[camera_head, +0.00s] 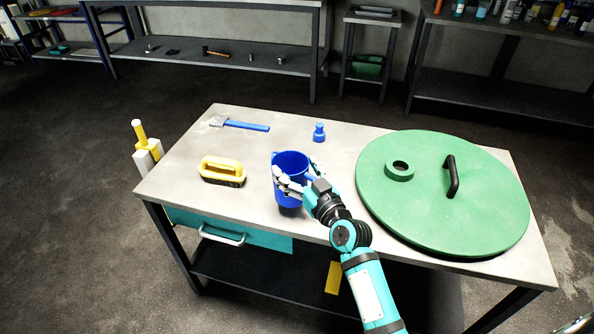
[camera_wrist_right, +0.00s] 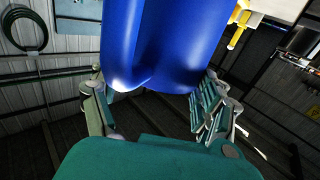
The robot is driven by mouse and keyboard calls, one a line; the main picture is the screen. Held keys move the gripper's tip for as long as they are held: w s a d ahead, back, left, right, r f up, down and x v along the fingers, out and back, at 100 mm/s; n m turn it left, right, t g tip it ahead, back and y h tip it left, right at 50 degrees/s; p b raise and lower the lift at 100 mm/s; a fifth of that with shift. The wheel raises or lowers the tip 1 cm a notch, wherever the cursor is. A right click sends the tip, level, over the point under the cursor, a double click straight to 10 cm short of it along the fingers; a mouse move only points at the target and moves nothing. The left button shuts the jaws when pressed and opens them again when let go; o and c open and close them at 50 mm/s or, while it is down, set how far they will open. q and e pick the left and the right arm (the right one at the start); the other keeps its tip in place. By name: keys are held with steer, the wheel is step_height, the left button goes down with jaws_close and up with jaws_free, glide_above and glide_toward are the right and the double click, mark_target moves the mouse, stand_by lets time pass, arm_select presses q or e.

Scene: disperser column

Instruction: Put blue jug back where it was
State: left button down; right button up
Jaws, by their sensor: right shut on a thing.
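The blue jug (camera_head: 291,165) is upright at the front middle of the grey table, in the head view. My right gripper (camera_head: 290,184) is shut on it, with fingers on both sides of its body. In the right wrist view the jug (camera_wrist_right: 165,45) fills the top middle, between the fingers of the right gripper (camera_wrist_right: 155,100). A dark patch shows under the jug on the table; I cannot tell whether its base touches the top. My left gripper is not in view.
On the table (camera_head: 260,212) are a yellow-handled brush (camera_head: 222,170), a blue-handled scraper (camera_head: 240,125), a small blue bottle (camera_head: 319,132) and a large green lid (camera_head: 430,215) with a black handle. Bare tabletop lies between the brush, scraper and small bottle.

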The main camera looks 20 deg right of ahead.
mark_target(293, 164)
steer(key=w, duration=0.1)
steer(key=w+d, duration=0.1)
steer(key=w, duration=0.2)
steer(key=shift+w+d+f, duration=0.15)
steer(key=shift+d+f, duration=0.05)
steer(key=shift+d, duration=0.1)
steer(key=shift+w+f, duration=0.15)
steer(key=shift+f+b, duration=0.6)
steer(key=shift+f, duration=1.05)
steer(key=o, duration=1.1)
steer(key=shift+f, duration=0.15)
steer(key=o, duration=0.4)
steer(key=shift+o, duration=0.2)
